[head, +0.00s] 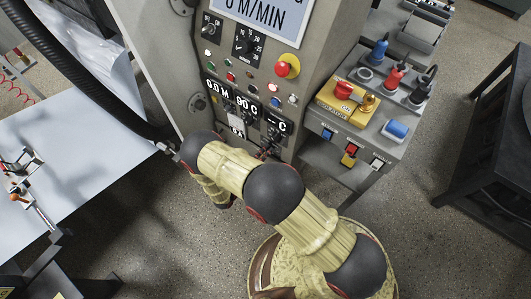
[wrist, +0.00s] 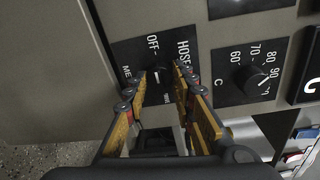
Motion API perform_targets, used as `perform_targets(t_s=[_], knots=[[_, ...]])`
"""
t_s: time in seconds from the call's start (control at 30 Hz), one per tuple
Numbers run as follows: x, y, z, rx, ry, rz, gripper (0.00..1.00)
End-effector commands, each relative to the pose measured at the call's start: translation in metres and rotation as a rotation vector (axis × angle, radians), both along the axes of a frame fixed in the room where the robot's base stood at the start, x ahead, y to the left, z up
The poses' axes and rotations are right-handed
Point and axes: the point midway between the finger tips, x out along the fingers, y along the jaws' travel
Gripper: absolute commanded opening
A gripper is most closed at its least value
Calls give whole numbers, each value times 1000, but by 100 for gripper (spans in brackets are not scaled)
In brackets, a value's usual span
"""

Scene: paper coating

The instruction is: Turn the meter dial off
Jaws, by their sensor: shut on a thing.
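The meter dial (wrist: 158,76) is a small dark knob on a black plate in the wrist view, with OFF printed above it, letters beginning ME at its left and HOSE at its right. My gripper (wrist: 162,80) has its two yellow-and-black fingers on either side of this knob, shut on it. The fingers cover much of the knob, and I cannot tell for sure which way its pointer faces. In the head view my arm reaches to the lower part of the grey control panel (head: 201,72), and the dial and fingertips are hard to make out there.
A temperature dial (wrist: 262,80) sits close to the right of my gripper. In the head view, a red emergency button (head: 287,66) is higher on the panel. A side shelf (head: 388,142) with a yellow switch box (head: 345,104) stands at the right. White paper (head: 75,150) spreads at the left.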

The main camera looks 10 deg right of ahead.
Motion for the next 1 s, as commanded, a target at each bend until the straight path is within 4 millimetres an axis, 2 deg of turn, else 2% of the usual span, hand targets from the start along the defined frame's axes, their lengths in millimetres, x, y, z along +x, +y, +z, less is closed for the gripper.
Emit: perform_targets(t_s=[0.1, 0.13, 0.43, 0.77, 1.0], knots=[[1, 1, 0, 2, 0, 1, 0], [1, 1, 0, 2, 0, 1, 27], [0, 0, 0, 1, 0, 0, 44], [-1, 1, 0, 1, -1, 1, 44], [-20, 24, 2, 1, -1, 5, 44]])
